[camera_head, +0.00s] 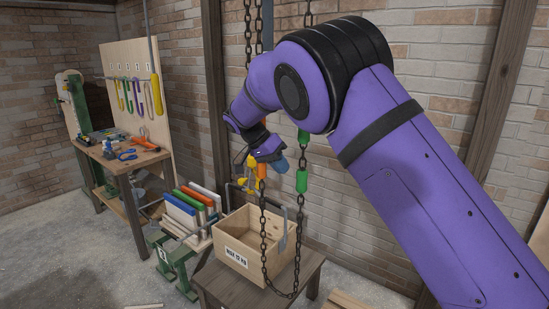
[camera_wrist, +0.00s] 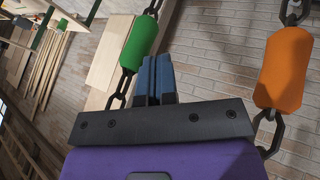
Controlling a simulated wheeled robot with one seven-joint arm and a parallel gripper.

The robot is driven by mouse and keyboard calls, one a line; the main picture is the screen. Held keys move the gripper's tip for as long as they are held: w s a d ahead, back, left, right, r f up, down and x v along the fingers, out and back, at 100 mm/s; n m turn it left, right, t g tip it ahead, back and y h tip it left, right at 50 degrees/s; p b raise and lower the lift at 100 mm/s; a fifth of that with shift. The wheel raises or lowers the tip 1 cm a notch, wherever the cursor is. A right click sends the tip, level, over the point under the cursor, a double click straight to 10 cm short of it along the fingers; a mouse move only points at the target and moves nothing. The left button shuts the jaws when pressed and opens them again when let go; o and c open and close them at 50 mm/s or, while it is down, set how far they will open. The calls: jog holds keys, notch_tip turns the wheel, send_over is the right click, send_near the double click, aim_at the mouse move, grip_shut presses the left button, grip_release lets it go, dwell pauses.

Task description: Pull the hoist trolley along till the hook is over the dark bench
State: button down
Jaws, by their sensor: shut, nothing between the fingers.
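My gripper (camera_head: 276,163) is shut and empty beside the hanging hand chain, its blue fingertips pressed together; they also show in the wrist view (camera_wrist: 156,80). The dark chain loop (camera_head: 264,235) carries green sleeves (camera_head: 301,181) and an orange sleeve (camera_head: 261,170). In the wrist view, a green sleeve (camera_wrist: 140,42) is just left of the fingers and an orange sleeve (camera_wrist: 284,68) is to the right. A yellow block (camera_head: 247,177) hangs behind my gripper, partly hidden. The trolley is out of view, and I cannot make out the hook clearly. A dark wooden bench (camera_head: 214,284) stands below the chain.
A wooden crate (camera_head: 236,258) with a label sits on that bench. A rack of coloured boards (camera_head: 193,207) stands left of it on green trestles. A tool-covered workbench (camera_head: 142,158) with a pegboard (camera_head: 136,70) is at the far left. Concrete floor between is mostly clear.

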jog(key=shift+x, duration=2)
jog(key=shift+s, duration=0.1)
